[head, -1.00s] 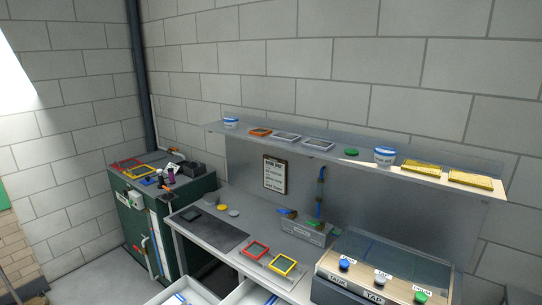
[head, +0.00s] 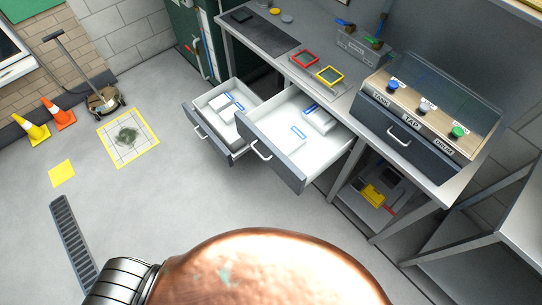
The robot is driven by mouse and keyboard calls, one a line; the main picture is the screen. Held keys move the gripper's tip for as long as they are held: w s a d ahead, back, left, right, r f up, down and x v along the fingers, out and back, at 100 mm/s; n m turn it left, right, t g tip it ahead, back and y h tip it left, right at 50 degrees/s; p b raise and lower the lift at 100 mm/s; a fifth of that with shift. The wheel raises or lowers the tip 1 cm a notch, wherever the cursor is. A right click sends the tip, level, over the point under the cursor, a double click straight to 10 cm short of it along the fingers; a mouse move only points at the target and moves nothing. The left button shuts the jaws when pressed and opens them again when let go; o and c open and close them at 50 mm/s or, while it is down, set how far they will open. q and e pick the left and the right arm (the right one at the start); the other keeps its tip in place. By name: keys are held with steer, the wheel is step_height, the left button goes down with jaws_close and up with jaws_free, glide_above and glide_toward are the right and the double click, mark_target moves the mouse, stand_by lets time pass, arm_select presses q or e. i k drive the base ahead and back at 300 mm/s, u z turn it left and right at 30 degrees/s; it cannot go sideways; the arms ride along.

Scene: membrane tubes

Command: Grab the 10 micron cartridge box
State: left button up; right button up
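Two drawers under the bench stand open. The left drawer (head: 203,134) holds white boxes (head: 222,102) with blue-edged labels. The right, larger drawer (head: 272,152) holds a white box (head: 288,141) near its front and another white box (head: 318,121) farther back, both with blue-edged labels. The print on these labels is too small to read, so I cannot tell which box is the 10 micron one. Neither of my grippers is in view.
The bench (head: 300,45) carries a red frame (head: 305,60), a yellow frame (head: 329,76) and a panel with knobs (head: 425,107). A lower shelf holds a yellow item (head: 373,195). The floor before the drawers is clear.

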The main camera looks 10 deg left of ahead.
mark_target(224, 100)
steer(key=k, duration=1.2)
steer(key=u, duration=1.2)
steer(key=i, duration=1)
steer(key=u, duration=1.25)
steer(key=i, duration=1.85)
steer(key=z, duration=0.55)
steer(key=i, duration=1.1)
steer(key=z, duration=0.8)
